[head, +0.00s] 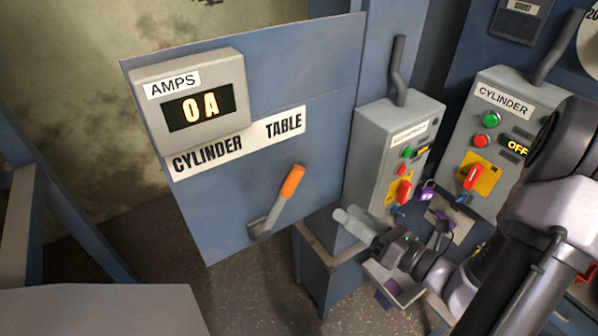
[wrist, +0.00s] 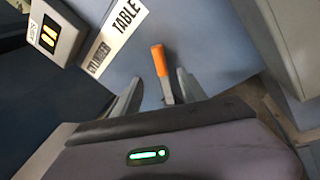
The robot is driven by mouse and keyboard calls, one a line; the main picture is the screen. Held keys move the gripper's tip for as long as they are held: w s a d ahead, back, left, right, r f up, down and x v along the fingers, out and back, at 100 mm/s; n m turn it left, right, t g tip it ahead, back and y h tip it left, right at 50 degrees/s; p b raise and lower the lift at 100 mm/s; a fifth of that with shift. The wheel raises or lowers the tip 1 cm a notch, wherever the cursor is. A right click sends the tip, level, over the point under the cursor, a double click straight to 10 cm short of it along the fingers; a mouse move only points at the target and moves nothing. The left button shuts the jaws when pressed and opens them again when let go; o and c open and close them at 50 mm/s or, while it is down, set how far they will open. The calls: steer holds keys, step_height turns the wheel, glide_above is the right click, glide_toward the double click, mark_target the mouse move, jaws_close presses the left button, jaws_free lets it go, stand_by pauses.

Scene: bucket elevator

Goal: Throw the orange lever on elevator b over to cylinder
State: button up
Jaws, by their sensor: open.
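The lever (head: 293,182) has an orange grip on a grey metal arm, pivoted low on a blue panel (head: 330,90). It leans up and right, toward the word TABLE on the label (head: 240,143); CYLINDER is at the label's left end. My gripper (head: 352,222) is to the right of the lever and apart from it in the head view. In the wrist view my gripper (wrist: 159,76) is open, and the orange lever (wrist: 160,62) shows beyond and between the fingers. No elevator letter is readable.
An AMPS display (head: 200,108) reads 0 A at the panel's upper left. Grey switch boxes stand right of the panel: one (head: 375,150) near my gripper, and one marked CYLINDER (head: 500,140), reading OFF. A purple padlock (head: 428,190) hangs between them. Space left of the lever is clear.

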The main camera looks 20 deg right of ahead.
glide_above(280, 203)
steer(key=d, duration=0.5)
steer(key=shift+d, duration=0.1)
steer(key=shift+c, duration=0.2)
jaws_close()
stand_by(0.6)
